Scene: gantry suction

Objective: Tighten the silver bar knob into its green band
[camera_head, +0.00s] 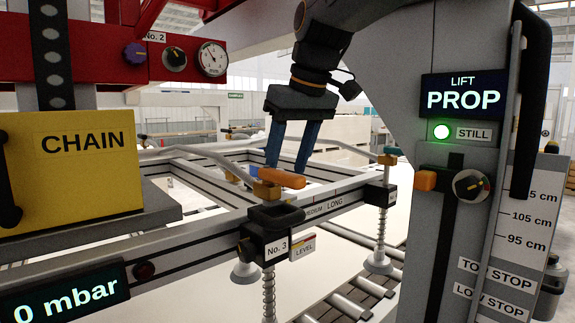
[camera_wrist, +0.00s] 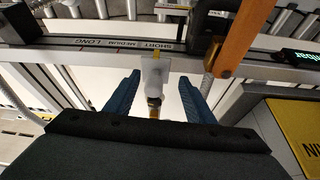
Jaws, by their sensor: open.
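My gripper (camera_head: 286,158) points down over the rail at the No. 3 station, its two blue fingers apart. In the wrist view, my gripper (camera_wrist: 158,76) is open, with a pale silver-grey bar-shaped piece (camera_wrist: 155,70) between the fingertips. This looks like the silver bar knob. It sits above a brass-coloured stem (camera_wrist: 154,106), with a gap to each finger. In the head view I cannot make the knob out; an orange handle (camera_head: 283,177) on a brass block stands in front of the fingertips. No green band can be made out in either view.
The orange handle (camera_wrist: 240,38) rises close right of the fingers in the wrist view. The rail (camera_head: 335,203) carries length marks and a LEVEL tag (camera_head: 303,247). A yellow CHAIN box (camera_head: 72,160) stands left. The LIFT column (camera_head: 410,120) stands right.

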